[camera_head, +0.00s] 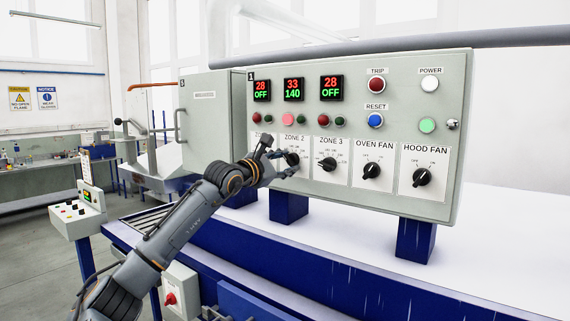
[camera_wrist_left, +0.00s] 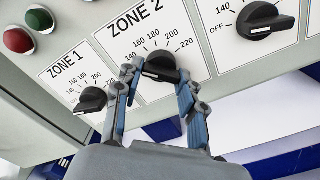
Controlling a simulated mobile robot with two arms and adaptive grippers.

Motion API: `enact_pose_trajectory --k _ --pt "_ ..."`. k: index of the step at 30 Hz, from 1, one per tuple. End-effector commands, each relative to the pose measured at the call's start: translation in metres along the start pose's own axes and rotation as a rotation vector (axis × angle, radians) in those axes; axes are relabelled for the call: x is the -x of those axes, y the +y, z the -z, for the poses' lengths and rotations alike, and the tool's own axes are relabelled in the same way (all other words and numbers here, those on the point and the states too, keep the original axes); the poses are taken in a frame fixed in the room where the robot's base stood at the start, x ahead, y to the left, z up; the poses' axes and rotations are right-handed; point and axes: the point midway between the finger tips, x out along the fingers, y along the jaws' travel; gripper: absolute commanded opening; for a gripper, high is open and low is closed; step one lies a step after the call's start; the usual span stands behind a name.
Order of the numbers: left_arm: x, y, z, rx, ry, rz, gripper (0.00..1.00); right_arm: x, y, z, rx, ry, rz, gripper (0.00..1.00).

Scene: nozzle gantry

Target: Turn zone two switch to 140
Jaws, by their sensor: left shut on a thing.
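The grey control panel (camera_head: 388,110) carries the black zone two switch (camera_head: 291,159) on the ZONE 2 plate. In the left wrist view this switch (camera_wrist_left: 160,67) sits between the two fingers of my left gripper (camera_wrist_left: 158,82), which is shut on it. The left gripper also shows in the head view (camera_head: 276,158), reaching the switch from the left and partly covering its plate. The zone two display (camera_head: 293,89) reads 33 above 140. The pink-red lamp below it (camera_head: 288,119) looks lit. The switch's exact pointer direction is hard to read. My right gripper is not in view.
The zone 1 knob (camera_wrist_left: 90,99) is close on the left and the zone 3 knob (camera_head: 327,164) on the right. Zone 1 and zone 3 displays (camera_head: 331,88) read 28 and OFF. The OVEN FAN (camera_head: 371,171) and HOOD FAN (camera_head: 422,177) knobs are further right.

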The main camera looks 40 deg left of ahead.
Motion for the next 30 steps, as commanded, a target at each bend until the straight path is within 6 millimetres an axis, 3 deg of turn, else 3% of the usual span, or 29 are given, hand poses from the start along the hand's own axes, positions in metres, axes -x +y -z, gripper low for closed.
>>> enact_pose_trajectory --k 4,5,8,20,30 --pt "0.0 -0.001 0.0 0.001 0.001 0.001 0.08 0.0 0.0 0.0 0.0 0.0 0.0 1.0" --pt "0.0 -0.001 0.0 0.001 0.001 0.001 0.44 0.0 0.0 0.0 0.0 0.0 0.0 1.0" --pt "0.0 -0.001 0.0 0.001 0.001 0.001 0.63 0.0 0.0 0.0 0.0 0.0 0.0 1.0" --pt "0.004 0.001 0.001 0.001 0.002 -0.001 0.63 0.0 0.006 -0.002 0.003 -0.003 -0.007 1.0" --pt "0.045 0.001 0.005 -0.003 0.009 -0.003 0.63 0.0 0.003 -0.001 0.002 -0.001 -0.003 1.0"
